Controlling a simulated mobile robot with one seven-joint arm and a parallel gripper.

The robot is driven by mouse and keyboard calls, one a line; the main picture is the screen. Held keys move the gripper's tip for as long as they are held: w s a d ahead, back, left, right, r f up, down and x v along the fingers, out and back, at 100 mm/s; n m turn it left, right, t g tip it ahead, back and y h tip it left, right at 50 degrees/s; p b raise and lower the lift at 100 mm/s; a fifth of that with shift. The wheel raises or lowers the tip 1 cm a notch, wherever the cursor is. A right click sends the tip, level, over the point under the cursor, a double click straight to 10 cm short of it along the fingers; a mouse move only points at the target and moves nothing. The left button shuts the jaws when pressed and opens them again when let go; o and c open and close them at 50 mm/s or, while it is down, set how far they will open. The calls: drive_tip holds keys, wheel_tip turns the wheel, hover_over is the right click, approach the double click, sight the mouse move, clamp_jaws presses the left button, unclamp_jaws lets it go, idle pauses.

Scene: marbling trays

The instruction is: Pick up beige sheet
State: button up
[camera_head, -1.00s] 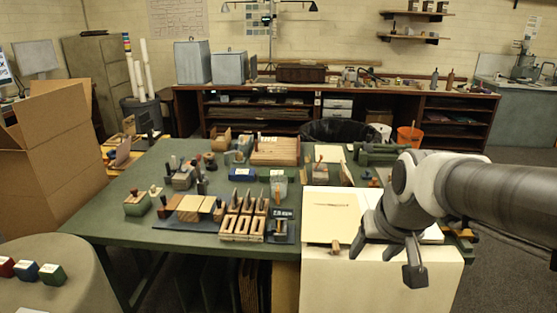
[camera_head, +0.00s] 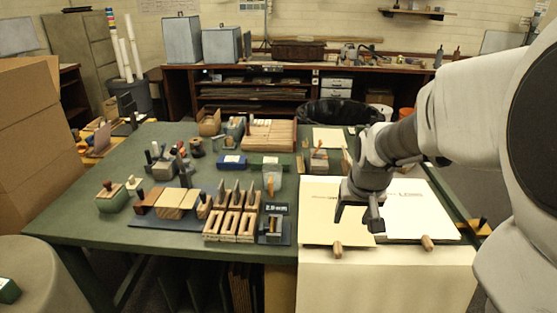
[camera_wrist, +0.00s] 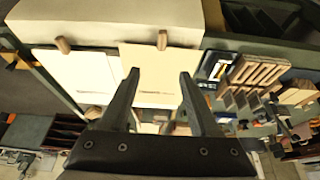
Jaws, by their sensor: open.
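The beige sheet (camera_head: 318,212) lies flat at the front right of the green table, with faint small print on it. A whiter sheet (camera_head: 418,212) lies beside it on the right. My gripper (camera_head: 357,220) is open and empty, fingers pointing down over the right part of the beige sheet and hiding some of it. In the wrist view the beige sheet (camera_wrist: 150,62) lies beyond and between the open fingers (camera_wrist: 159,76). The fingers look apart from the sheet, but the exact height is hard to tell.
Small wooden pieces (camera_head: 337,249) (camera_head: 427,243) sit at the sheets' front edges. A pale panel (camera_head: 385,280) hangs below them. A clear cup (camera_head: 272,180) stands behind.

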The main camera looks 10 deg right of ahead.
drive_tip(key=b, duration=0.3)
approach(338, 246)
wheel_tip(338, 246, down, 2)
drive_tip(key=shift+w+b+x, duration=0.2)
drive_tip(key=shift+b+x, duration=0.25)
drive_tip(key=shift+x, duration=1.2)
drive_tip(key=shift+w+b+x, duration=0.2)
drive_tip(key=shift+b+x, duration=0.25)
drive_tip(key=shift+x, duration=1.25)
drive_tip(key=shift+d+r, duration=0.1)
drive_tip(key=shift+r, duration=0.05)
clamp_jaws()
